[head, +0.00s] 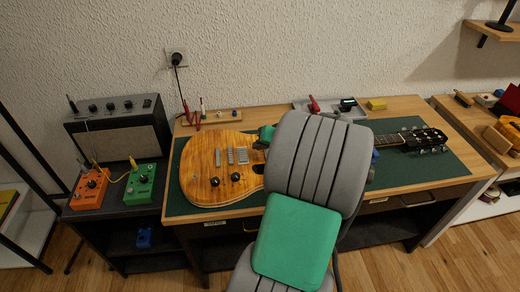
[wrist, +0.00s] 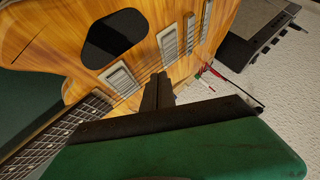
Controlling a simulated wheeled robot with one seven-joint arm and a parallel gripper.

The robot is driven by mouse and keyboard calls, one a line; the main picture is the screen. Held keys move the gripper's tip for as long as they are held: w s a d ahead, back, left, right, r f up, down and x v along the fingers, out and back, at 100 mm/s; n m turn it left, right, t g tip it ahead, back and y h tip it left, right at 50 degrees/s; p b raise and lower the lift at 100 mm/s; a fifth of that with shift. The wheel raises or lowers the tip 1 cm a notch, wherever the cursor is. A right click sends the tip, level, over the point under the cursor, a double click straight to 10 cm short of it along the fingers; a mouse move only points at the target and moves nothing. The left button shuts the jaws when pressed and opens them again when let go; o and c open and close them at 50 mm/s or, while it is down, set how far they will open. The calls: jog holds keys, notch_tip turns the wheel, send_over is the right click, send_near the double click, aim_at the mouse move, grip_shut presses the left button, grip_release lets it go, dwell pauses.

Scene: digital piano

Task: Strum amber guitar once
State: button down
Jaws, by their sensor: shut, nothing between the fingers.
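The amber guitar (head: 205,165) lies flat on a green mat (head: 440,168) on the desk, its body at left and its neck running right. Its strings pass over the pickups and a bridge. In the wrist view its amber body (wrist: 65,60) fills the upper left, with the dark fretboard (wrist: 50,135) at lower left. My gripper (wrist: 160,80) is shut and empty, its dark fingertips close to the strings by the pickups, on the wall side. I cannot tell whether they touch. In the head view my grey and green arm hides part of the guitar's neck and the fingertips.
An amplifier (head: 120,130) stands left of the desk, with orange (head: 90,188) and green (head: 140,184) pedals before it. Behind the guitar are a small wooden board (head: 215,118), a grey tray (head: 350,109) and a yellow block (head: 377,104). A wooden shelf is at upper right.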

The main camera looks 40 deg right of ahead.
aim_at(260, 154)
jog(key=shift+r, duration=0.6)
notch_tip(260, 154, up, 5)
jog(key=p, duration=0.4)
jog(key=s+a+r+n+g+p, duration=0.1)
jog(key=a+r+n+g+p, duration=0.15)
jog(key=a, duration=1.05)
jog(key=s+a+r+n+g+p, duration=0.1)
jog(key=a+r+n+g, duration=0.2)
jog(key=a, duration=0.9)
jog(key=s+a+r+n+p, duration=0.1)
jog(key=s+a+n, duration=0.2)
jog(key=s+a, duration=0.3)
jog(key=shift+s+a, duration=0.15)
jog(key=shift+s, duration=0.7)
jog(key=shift+n+g, duration=0.25)
